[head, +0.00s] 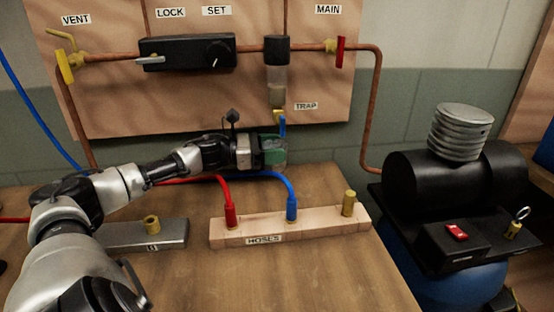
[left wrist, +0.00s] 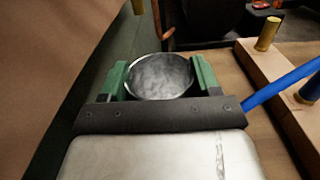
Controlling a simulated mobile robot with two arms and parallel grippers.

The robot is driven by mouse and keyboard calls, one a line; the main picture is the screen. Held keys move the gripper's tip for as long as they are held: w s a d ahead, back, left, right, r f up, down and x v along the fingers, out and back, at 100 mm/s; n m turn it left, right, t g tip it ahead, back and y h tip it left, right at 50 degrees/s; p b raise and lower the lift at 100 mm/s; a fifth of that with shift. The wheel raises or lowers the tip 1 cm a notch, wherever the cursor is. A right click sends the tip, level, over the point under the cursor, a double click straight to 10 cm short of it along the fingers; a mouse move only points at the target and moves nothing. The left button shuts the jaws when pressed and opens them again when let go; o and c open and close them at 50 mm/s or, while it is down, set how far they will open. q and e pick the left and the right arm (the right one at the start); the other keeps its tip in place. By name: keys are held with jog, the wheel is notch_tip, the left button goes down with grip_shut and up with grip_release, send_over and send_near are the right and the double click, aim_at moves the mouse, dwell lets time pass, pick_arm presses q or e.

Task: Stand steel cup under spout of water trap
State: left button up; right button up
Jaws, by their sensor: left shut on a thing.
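My left gripper (head: 273,152) has green fingers and is shut on the steel cup (left wrist: 160,77). In the left wrist view the cup's round mouth shows between the two fingers (left wrist: 160,80); in the head view the fingers mostly hide the cup. The water trap (head: 276,88) hangs on the wooden panel, a clear bowl under a black cap, with a brass spout (head: 278,114) at its bottom. In the head view the gripper is below the spout. Depth between cup and spout is hard to tell. My right gripper is not in view.
A wooden hose block (head: 265,237) with red (head: 230,215) and blue (head: 292,207) hoses stands on the table (head: 290,285) in front of the gripper. A grey block (head: 145,235) is at the left. The black compressor (head: 450,175) stands at the right.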

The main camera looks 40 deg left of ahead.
pick_arm(q)
jog(key=shift+w+d+r, duration=0.15)
jog(key=shift+w, duration=0.3)
notch_tip(320, 180, down, 3)
jog(key=shift+f, duration=0.4)
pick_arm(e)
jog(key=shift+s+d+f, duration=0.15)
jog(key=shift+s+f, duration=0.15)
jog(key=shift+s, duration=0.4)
pick_arm(q)
jog(key=o, duration=0.9)
jog(key=shift+o, duration=0.2)
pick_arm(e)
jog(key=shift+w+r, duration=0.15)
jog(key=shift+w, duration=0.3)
